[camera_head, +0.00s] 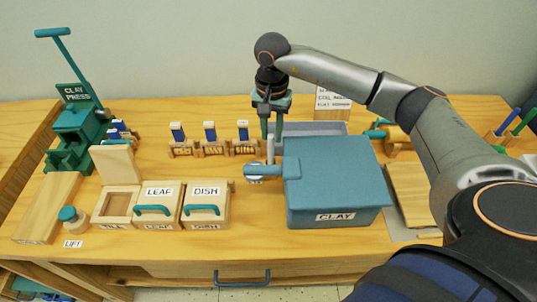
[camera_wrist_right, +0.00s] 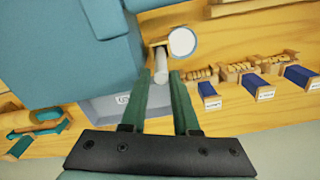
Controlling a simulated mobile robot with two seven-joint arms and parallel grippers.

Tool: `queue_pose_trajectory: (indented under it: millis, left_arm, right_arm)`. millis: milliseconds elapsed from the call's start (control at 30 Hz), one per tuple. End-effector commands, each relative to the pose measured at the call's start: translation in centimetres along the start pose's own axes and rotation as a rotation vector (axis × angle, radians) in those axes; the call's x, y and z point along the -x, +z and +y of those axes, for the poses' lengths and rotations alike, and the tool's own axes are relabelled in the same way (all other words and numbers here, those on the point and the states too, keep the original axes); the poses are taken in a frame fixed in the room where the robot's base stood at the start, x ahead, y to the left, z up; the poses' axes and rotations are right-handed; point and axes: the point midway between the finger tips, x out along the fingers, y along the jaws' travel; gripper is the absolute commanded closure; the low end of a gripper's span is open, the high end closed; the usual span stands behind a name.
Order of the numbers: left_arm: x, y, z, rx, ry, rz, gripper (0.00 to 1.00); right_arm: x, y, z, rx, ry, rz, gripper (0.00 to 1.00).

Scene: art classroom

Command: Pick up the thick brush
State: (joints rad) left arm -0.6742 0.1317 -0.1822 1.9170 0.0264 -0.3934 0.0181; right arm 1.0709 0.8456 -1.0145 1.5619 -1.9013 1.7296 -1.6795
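I cannot make out which thing is the thick brush. A blue handle (camera_head: 508,121) and a green handle (camera_head: 525,121) stand up from a wooden holder at the far right of the head view; their lower ends are hard to see. My right gripper (camera_head: 271,136) points down behind the blue clay box (camera_head: 335,175). In the right wrist view its two fingers (camera_wrist_right: 158,76) are apart. A pale cylinder (camera_wrist_right: 161,66) shows between or just beyond the fingertips; I cannot tell whether they touch it. My left gripper is not in view.
The wooden table (camera_head: 265,245) holds a green clay press (camera_head: 75,130) at the left, leaf (camera_head: 162,207) and dish (camera_head: 206,206) boxes, and several small blue-topped stands behind. A grey tray (camera_head: 325,128) lies behind the clay box. A board (camera_head: 408,195) lies to its right.

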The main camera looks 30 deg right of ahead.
Motion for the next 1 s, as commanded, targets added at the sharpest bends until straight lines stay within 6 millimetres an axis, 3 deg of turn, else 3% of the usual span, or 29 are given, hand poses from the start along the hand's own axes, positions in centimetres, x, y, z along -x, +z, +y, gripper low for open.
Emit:
queue_pose_trajectory:
  millis: [100, 367, 633, 967, 1000]
  left_arm:
    - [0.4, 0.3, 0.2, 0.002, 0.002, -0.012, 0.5]
    - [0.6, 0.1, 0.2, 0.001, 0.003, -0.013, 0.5]
    - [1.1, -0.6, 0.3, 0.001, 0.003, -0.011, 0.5]
    - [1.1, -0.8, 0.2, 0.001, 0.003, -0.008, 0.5]
    - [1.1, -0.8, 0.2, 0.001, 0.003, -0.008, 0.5]
  right_arm:
    - [-2.1, 0.1, 0.0, -0.001, 0.002, -0.003, 0.71]
    - [-4.3, 0.1, -0.1, 0.0, 0.0, -0.003, 0.71]
    - [-8.2, 0.2, -0.2, -0.001, 0.0, -0.004, 0.71]
    - [-9.0, 0.1, -0.3, 0.0, -0.002, -0.001, 0.71]
    - [-9.0, 0.1, -0.3, 0.0, -0.002, -0.001, 0.76]
